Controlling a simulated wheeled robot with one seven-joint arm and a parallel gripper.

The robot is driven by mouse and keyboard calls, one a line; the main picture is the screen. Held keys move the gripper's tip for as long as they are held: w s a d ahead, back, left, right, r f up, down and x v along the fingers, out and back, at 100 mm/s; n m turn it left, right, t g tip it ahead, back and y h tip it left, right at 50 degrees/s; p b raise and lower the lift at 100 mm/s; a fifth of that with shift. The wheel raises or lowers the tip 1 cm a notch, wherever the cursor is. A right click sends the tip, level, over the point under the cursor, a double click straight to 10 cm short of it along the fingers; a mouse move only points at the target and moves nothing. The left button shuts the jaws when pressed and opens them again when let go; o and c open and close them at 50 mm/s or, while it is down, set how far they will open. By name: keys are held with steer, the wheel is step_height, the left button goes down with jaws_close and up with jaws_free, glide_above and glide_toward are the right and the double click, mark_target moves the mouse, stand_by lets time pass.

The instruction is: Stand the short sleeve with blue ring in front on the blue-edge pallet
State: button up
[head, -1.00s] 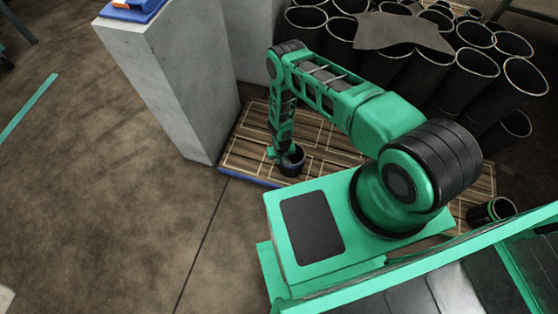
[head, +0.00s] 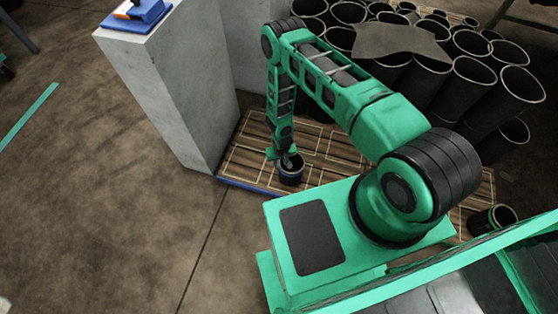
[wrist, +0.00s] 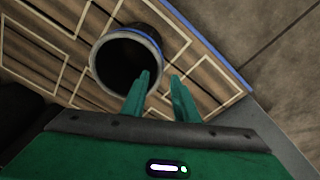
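The short dark sleeve with a blue ring (head: 291,178) stands upright on the blue-edge pallet (head: 238,165), near its blue front edge. In the wrist view the sleeve (wrist: 145,31) shows its open end with a pale rim, the blue band just below it. My gripper (head: 287,161) is over the sleeve's mouth. In the wrist view my gripper (wrist: 160,78) is open, one finger over the opening and the other outside the rim, with a gap between them. Whether the fingertips are still below the rim is hard to tell.
Many tall dark sleeves (head: 468,85) crowd the back right, with a dark sheet (head: 400,35) over some. Another short sleeve (head: 490,218) lies or leans at the right. A concrete pillar (head: 170,95) stands left of the pallet. Floor at the left is clear.

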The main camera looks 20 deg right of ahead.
steer(key=shift+s+r, duration=0.2)
steer(key=shift+r, duration=1.35)
steer(key=w+d+r, duration=0.3)
steer(key=r, duration=0.4)
steer(key=w+d+r+h, duration=0.1)
steer(key=w+d+r, duration=0.15)
steer(key=r, duration=0.35)
steer(key=w+d+r, duration=0.2)
steer(key=w+r, duration=0.1)
steer(key=r, duration=0.4)
steer(key=s+d+r+m, duration=0.1)
steer(key=s+d+r, duration=0.3)
steer(key=r, duration=0.7)
steer(key=s+d+r+m+g, duration=0.1)
steer(key=d+r, duration=0.5)
steer(key=r, duration=0.5)
steer(key=s+d+r+m, duration=0.1)
steer(key=s+d+r, duration=0.25)
steer(key=r, duration=0.65)
steer(key=s+r+m, duration=0.1)
steer(key=s+r, duration=0.4)
steer(key=s, duration=0.4)
steer(key=s+r+m+y, duration=0.1)
steer(key=s+r, duration=0.5)
steer(key=s, duration=0.3)
steer(key=s+d+r, duration=0.1)
steer(key=s+r, duration=0.4)
steer(key=s, duration=0.4)
steer(key=shift+s+r+m, duration=0.2)
steer(key=shift+r+m, duration=0.2)
